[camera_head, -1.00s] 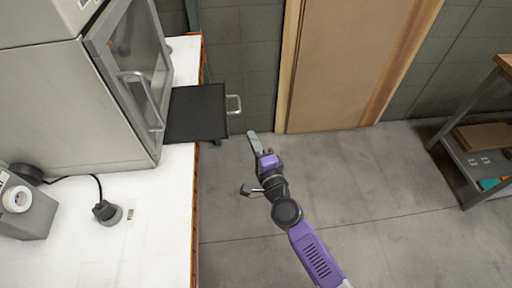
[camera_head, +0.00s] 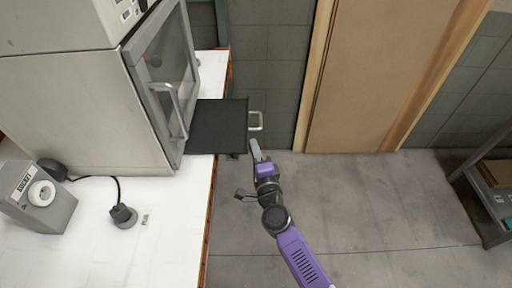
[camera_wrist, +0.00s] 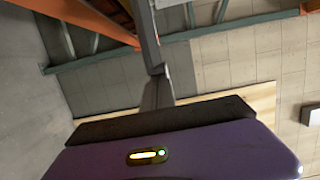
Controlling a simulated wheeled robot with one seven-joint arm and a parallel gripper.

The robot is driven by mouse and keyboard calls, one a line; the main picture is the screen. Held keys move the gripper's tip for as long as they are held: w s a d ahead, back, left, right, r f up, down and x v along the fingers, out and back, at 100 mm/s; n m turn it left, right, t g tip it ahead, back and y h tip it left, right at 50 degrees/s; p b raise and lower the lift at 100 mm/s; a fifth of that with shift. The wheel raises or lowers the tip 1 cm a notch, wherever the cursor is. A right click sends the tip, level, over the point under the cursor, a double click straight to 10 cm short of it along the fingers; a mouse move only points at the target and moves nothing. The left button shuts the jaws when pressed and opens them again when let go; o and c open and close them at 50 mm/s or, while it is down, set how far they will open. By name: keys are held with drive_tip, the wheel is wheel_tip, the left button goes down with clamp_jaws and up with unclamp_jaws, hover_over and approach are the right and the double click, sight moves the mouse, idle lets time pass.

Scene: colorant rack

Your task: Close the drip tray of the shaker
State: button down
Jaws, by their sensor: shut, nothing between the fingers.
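The shaker (camera_head: 95,110) is a large grey cabinet with a windowed front door on the white bench. Its black drip tray (camera_head: 217,127) sticks out past the bench edge, pulled open, with a pale handle (camera_head: 256,121) on its outer end. My gripper (camera_head: 256,146) is shut and empty, just below the handle in the head view; I cannot tell whether it touches the tray. The wrist view shows the shut fingers (camera_wrist: 156,82) pointing away from the purple gripper body.
A grey socket box (camera_head: 38,197) and a black plug (camera_head: 123,215) sit on the white bench (camera_head: 150,255). A wooden door (camera_head: 385,80) stands in the back wall. A shelf unit (camera_head: 490,190) is at the right. The floor between is clear.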

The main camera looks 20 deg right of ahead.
sight(227, 149)
drive_tip(key=a, duration=0.2)
drive_tip(key=w+a, duration=0.1)
drive_tip(key=a, duration=0.2)
drive_tip(key=w+a+p, duration=0.1)
drive_tip(key=a, duration=0.2)
drive_tip(key=shift+w, duration=0.25)
